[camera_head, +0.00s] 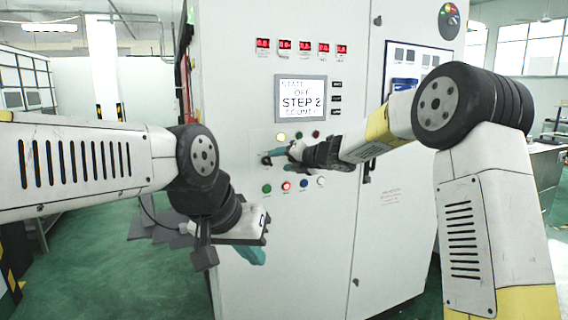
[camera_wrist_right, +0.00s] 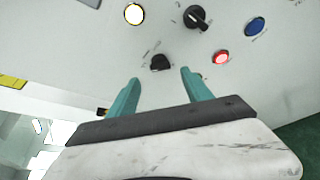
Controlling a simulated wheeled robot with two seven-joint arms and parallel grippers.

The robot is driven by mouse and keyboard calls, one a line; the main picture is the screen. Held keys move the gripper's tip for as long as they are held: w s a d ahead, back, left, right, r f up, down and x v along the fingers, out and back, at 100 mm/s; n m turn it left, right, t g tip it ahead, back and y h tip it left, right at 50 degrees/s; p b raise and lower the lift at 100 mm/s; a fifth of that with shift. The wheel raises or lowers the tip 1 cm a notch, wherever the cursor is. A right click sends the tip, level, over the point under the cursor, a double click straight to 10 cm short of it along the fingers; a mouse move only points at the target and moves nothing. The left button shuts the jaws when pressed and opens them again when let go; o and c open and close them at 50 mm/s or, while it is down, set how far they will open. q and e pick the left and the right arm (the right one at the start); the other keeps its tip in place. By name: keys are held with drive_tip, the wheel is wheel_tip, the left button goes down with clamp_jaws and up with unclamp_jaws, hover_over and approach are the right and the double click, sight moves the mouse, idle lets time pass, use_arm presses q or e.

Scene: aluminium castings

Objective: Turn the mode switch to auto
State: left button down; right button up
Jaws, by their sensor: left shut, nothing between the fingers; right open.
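The control panel (camera_head: 245,178) on the white cabinet has several lamps, buttons and black knobs. In the right wrist view a dark rotary knob (camera_wrist_right: 160,62) sits just beyond my right gripper's (camera_wrist_right: 160,82) fingertips, roughly between them. A second black knob (camera_wrist_right: 195,17) with a raised grip is farther up. I cannot read which is the mode switch. In the head view my right gripper (camera_head: 277,154) is open at the panel and partly hides it; a dark knob (camera_head: 266,160) shows beside its fingers. My left gripper (camera_head: 253,255) is shut and empty, lower, in front of the cabinet.
The display (camera_head: 301,98) reads STATE OFF, STEP 2, COUNT. Red digit readouts (camera_head: 300,47) are above it. A lit white button (camera_wrist_right: 134,14), a red button (camera_wrist_right: 222,57) and a blue button (camera_wrist_right: 255,25) surround the knobs. Green floor (camera_head: 110,265) is open at left.

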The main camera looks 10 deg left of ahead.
sight(270, 163)
drive_tip(key=x, duration=0.6)
clamp_jaws()
drive_tip(key=shift+w+d+f+m, duration=0.1)
drive_tip(key=shift+m, duration=0.3)
drive_tip(key=shift+d+f+m+y, duration=0.15)
drive_tip(key=shift+m+y, duration=0.55)
drive_tip(key=shift+m, duration=0.4)
drive_tip(key=m, duration=0.2)
drive_tip(key=m+y, duration=0.1)
drive_tip(key=shift+f+m+y, duration=0.2)
drive_tip(key=shift+m+y, duration=0.1)
drive_tip(key=shift+m, duration=0.1)
drive_tip(key=m+t, duration=0.1)
drive_tip(key=m, duration=0.1)
drive_tip(key=m+t+y, duration=0.1)
drive_tip(key=m, duration=0.2)
drive_tip(key=shift+f+y, duration=0.2)
drive_tip(key=shift+y, duration=0.1)
drive_tip(key=m+t, duration=0.1)
drive_tip(key=m, duration=0.4)
drive_tip(key=shift+f+t, duration=0.1)
drive_tip(key=shift+t, duration=0.3)
drive_tip(key=shift+m, duration=0.4)
